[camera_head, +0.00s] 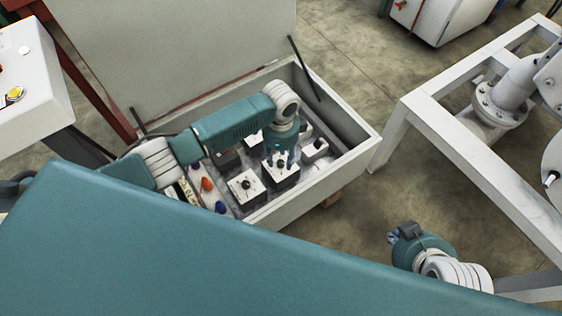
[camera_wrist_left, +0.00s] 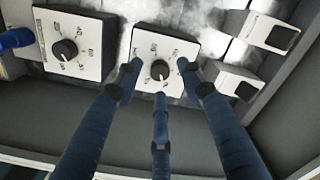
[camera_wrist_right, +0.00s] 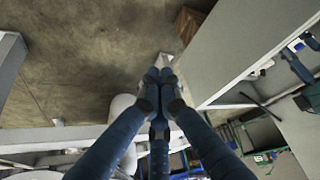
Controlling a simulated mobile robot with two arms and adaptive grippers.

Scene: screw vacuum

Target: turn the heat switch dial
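A white switch box with a black dial (camera_wrist_left: 160,70) and printed marks around it sits in the grey control box, below my left gripper (camera_wrist_left: 160,82). The three blue fingers are spread open around this dial; whether any touches it cannot be told. In the head view my left gripper (camera_head: 281,158) points down over the same switch box (camera_head: 284,178) and partly hides it. A second white switch box with a black dial (camera_wrist_left: 65,49) is to its left, and in the head view (camera_head: 246,186) too. My right gripper (camera_wrist_right: 159,80) is shut and empty, away from the box.
The grey control box (camera_head: 302,200) has raised walls and an upright lid (camera_head: 180,45). Red and blue knobs (camera_head: 207,184) stand left of the dials. Two small white blocks (camera_wrist_left: 236,82) are right of the gripper. A white frame (camera_head: 470,165) stands at right.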

